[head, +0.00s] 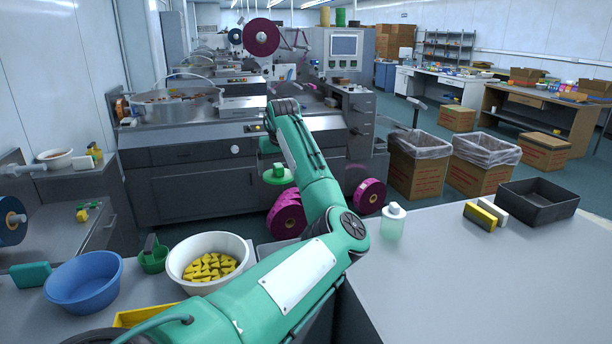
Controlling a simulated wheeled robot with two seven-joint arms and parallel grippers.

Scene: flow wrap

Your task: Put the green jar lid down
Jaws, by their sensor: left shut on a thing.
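The green jar lid (278,177) is a flat green disc, held up in the air near the middle of the head view, in front of the grey machine. My left gripper (277,166) is at the far end of the green arm, just above the lid, and is shut on it. The gripper's fingers are small and partly hidden by my arm, so the exact hold is hard to make out. My right gripper is not in view.
A grey table (470,285) fills the right, with a pale bottle (392,225), a sponge (480,216) and a black tray (537,204). At left are a blue bowl (84,284) and a white bowl (195,287) of yellow pieces. Magenta rolls (369,196) sit below the machine.

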